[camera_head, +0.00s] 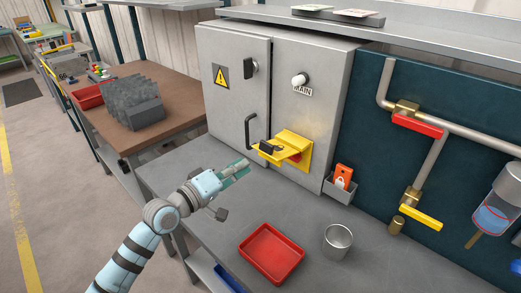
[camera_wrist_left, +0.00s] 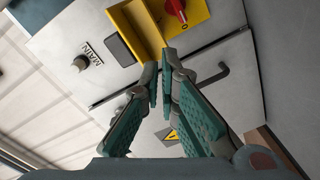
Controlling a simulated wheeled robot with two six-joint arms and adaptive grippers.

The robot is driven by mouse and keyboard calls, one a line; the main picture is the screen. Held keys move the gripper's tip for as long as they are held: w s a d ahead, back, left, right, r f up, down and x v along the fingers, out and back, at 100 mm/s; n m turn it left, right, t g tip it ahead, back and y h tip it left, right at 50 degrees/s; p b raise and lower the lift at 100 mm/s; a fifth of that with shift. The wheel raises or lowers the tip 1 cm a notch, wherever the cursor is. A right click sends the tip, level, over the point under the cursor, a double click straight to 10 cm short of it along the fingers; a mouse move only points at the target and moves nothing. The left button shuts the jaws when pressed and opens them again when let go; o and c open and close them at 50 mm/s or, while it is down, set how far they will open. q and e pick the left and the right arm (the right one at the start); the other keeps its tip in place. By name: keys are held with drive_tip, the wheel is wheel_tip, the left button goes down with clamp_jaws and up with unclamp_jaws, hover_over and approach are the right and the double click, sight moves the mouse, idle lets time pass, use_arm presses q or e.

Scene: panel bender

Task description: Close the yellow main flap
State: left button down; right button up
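The yellow main flap (camera_head: 270,156) sticks out from its yellow plate (camera_head: 306,145) on the grey cabinet, standing open with a dark pad on its outer part. Beside it on the plate is a red switch (camera_head: 296,158). In the left wrist view the flap (camera_wrist_left: 143,28) and the red switch (camera_wrist_left: 176,9) show at the top, beyond the fingertips. My left gripper (camera_head: 246,166) is just left of and below the flap, apart from it. In the left wrist view its teal fingers (camera_wrist_left: 160,80) are nearly together with nothing seen between them. My right gripper is not in view.
The black door handle (camera_head: 249,130) is close behind my left gripper. A red tray (camera_head: 270,253) and a metal cup (camera_head: 337,241) stand on the bench. An orange-tagged holder (camera_head: 340,186) is right of the flap. The bench below the flap is clear.

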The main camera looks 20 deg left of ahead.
use_arm(q)
drive_tip(key=s+d+r+m+t+h, duration=0.1)
drive_tip(key=s+r+m, duration=0.4)
drive_tip(key=r+m, duration=0.7)
drive_tip(key=f+x, duration=0.1)
drive_tip(key=x, duration=1)
drive_tip(key=shift+m, duration=0.3)
drive_tip(key=f, duration=0.2)
drive_tip(key=s+f+b, duration=0.1)
drive_tip(key=f, duration=0.1)
drive_tip(key=shift+s+a+f, duration=0.1)
drive_tip(key=shift+a, duration=0.15)
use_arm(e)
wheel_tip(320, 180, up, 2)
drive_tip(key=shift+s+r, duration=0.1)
